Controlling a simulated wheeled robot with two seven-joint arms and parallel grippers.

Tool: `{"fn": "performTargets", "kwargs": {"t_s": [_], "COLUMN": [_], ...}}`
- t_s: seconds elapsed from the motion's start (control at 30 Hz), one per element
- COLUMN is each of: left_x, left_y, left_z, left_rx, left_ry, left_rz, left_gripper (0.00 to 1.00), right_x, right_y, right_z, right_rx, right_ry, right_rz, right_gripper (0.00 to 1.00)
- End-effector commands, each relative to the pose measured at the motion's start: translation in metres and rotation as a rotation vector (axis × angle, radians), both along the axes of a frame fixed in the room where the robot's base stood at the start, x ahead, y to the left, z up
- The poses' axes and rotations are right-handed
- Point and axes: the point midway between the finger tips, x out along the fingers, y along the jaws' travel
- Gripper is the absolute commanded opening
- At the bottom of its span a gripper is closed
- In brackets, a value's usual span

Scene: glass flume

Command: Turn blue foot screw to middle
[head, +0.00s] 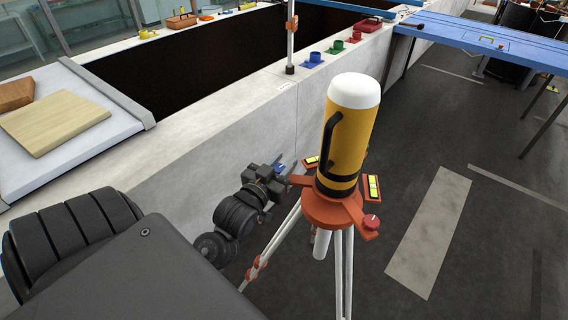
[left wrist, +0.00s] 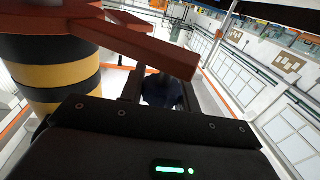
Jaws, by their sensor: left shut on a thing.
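The yellow instrument (head: 346,135) with a white cap and black bands stands upright on an orange-red three-armed base (head: 330,208) on a tripod. My left gripper (head: 284,172) is at the end of the base's left arm. It is shut on the blue foot screw (head: 281,167), which is mostly hidden by the fingers. In the left wrist view the screw (left wrist: 161,91) is a dark blue knob between the fingers, under the orange-red arm (left wrist: 140,42). A red foot screw (head: 372,221) is on the front right arm. My right gripper is out of view.
Yellow-green level vials (head: 373,187) sit beside the base. White tripod legs (head: 347,268) spread below it. The pale flume wall (head: 225,140) runs close behind my left gripper. Blue, green and red cups stand on its ledge. Dark floor (head: 480,230) is open at right.

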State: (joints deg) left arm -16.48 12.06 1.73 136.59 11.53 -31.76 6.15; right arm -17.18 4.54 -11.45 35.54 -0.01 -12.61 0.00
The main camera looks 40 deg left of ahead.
Motion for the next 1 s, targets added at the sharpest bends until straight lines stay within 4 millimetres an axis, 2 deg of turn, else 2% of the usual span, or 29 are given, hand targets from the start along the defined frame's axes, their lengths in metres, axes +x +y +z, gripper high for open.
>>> {"fn": "performTargets", "kwargs": {"t_s": [0.3,0.83,0.87,1.0], "left_x": [-0.0002,-0.0003,-0.0003,-0.0003], "left_y": [0.0015,0.0025,0.0025,0.0025], "left_z": [0.0001,0.0008,0.0008,0.0007], "left_rx": [-0.003,0.003,0.003,0.003], "left_ry": [-0.001,-0.004,-0.004,-0.003], "left_rz": [0.117,0.14,0.14,0.14], "left_gripper": [0.09,0.09,0.33,0.51], "right_x": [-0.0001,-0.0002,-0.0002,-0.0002], "right_y": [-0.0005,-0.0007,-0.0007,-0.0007], "right_z": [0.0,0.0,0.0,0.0], "right_rx": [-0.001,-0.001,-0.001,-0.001], "right_ry": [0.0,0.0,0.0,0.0], "right_rz": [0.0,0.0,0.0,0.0], "right_gripper": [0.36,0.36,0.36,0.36]}}
